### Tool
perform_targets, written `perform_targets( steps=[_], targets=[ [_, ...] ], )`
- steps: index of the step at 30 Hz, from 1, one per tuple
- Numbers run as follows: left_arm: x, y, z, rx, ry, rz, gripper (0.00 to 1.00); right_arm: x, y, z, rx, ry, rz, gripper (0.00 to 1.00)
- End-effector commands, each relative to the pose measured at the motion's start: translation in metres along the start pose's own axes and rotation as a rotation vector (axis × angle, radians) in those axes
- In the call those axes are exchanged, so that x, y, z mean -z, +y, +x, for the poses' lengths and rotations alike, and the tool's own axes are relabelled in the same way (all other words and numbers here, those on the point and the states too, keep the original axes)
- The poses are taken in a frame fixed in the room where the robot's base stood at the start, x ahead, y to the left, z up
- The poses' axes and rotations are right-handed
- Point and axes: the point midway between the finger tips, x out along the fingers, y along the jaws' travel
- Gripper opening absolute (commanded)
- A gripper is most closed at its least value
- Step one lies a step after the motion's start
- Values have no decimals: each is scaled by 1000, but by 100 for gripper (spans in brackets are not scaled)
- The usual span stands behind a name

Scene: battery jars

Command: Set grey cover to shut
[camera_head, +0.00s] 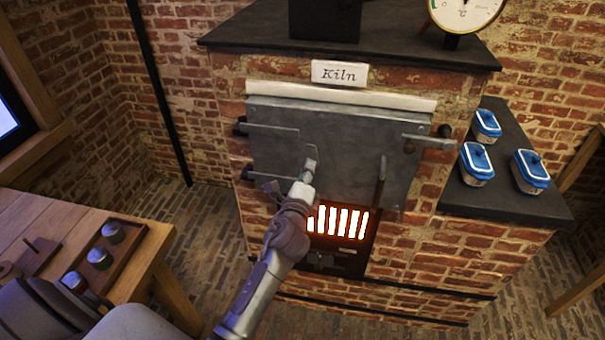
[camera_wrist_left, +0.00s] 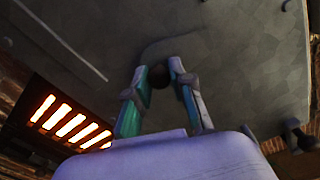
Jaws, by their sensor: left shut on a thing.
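The grey cover (camera_head: 345,150) is a flat metal door on the brick kiln's front, under the "Kiln" sign. Dark hinge ends show at its left side. A latch bar (camera_head: 430,141) is at its upper right and an upright rod handle (camera_head: 380,180) at its lower right. I cannot tell whether a gap is left behind it. My left gripper (camera_head: 311,163) is in front of the cover, left of the rod handle. In the left wrist view its fingertips (camera_wrist_left: 158,72) are closed around a dark round piece (camera_wrist_left: 158,77) in front of the grey cover (camera_wrist_left: 230,60). My right gripper is not in view.
A glowing grate (camera_head: 340,221) is below the cover. Blue-lidded boxes (camera_head: 531,167) stand on a dark ledge (camera_head: 540,210) at the right. A wooden table (camera_head: 30,213) with a tray of jars (camera_head: 100,257) is at the lower left. A gauge (camera_head: 466,12) stands on the kiln.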

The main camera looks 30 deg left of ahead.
Motion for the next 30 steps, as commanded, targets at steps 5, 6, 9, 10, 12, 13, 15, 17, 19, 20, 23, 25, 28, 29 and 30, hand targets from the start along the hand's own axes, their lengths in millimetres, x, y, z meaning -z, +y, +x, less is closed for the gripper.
perform_targets(
  steps=[5, 6, 9, 10, 12, 13, 15, 17, 19, 20, 23, 25, 28, 29, 30],
  targets=[
    [4, -2, 0, 2, 0, -77, 0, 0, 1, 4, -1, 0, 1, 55],
    [5, -2, 0, 2, 0, -89, 0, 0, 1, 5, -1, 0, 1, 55],
    [6, -3, 0, 2, 0, -111, 0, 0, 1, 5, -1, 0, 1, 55],
    [6, -3, 0, 2, 0, -115, 0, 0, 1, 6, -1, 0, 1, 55],
    [6, -3, 0, 1, 0, -123, 0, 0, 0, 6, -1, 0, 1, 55],
    [6, -3, 0, 1, 0, -125, 0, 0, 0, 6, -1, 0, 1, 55],
    [6, -3, 0, 1, 0, -129, 0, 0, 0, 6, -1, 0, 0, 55],
    [6, -3, 0, 1, 0, -130, 0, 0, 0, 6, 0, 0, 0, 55],
    [7, -3, 0, 1, 0, -130, 0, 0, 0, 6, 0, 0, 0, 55],
    [7, -3, 0, 1, 0, -130, 0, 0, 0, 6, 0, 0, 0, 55],
    [7, -3, 0, 1, 0, -130, 0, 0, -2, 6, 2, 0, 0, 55],
    [7, -3, 0, 1, 0, -130, 24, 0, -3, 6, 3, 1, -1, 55],
    [7, -3, 0, 1, 0, -129, 41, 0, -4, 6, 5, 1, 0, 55],
    [7, -3, 0, 1, 0, -129, 46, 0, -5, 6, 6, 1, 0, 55],
    [7, -3, 0, 1, 0, -129, 49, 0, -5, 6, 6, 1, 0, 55]
  ],
)
